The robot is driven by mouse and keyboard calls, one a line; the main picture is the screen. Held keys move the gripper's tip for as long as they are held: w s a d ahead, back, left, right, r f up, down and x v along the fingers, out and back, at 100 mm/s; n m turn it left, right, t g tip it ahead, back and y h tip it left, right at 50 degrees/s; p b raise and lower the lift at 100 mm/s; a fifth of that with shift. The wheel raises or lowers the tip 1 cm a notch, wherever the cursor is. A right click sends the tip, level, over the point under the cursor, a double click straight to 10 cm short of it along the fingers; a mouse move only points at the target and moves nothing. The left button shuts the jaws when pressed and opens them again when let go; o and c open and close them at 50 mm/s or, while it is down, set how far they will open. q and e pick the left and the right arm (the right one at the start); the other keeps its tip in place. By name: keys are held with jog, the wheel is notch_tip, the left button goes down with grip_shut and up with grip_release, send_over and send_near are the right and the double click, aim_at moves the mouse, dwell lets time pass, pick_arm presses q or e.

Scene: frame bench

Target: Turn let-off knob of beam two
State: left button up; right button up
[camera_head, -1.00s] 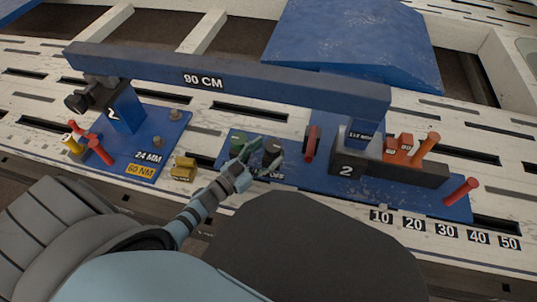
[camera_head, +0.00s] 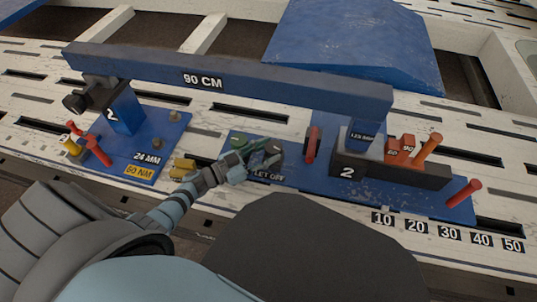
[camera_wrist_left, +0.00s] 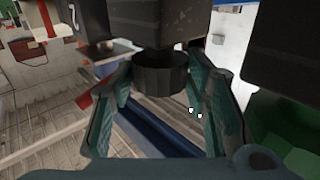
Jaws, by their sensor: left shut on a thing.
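The let-off knob (camera_head: 275,148) is a dark, round knob on the blue base plate, beside the "LET OFF" label (camera_head: 268,175). My left gripper (camera_head: 263,154) is closed around it in the head view. In the left wrist view, the dark knob (camera_wrist_left: 160,75) sits between the two teal fingers of the gripper (camera_wrist_left: 165,88). Beam two is a long blue bar (camera_head: 290,87) marked "90 CM", resting on supports marked 2. A small display (camera_head: 362,137) on the right support is too small to read surely. My right gripper is not in view.
A green knob (camera_head: 239,142) stands just left of the let-off knob. A red lever (camera_head: 312,145) stands to its right. A yellow block (camera_head: 182,168) lies at the left. Orange blocks (camera_head: 400,150) and red pegs (camera_head: 462,191) are further right. The beam spans above and behind the gripper.

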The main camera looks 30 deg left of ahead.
pick_arm(q)
jog(key=o, duration=1.2)
jog(key=shift+c, duration=0.2)
jog(key=shift+a, duration=0.1)
jog(key=v, duration=0.8)
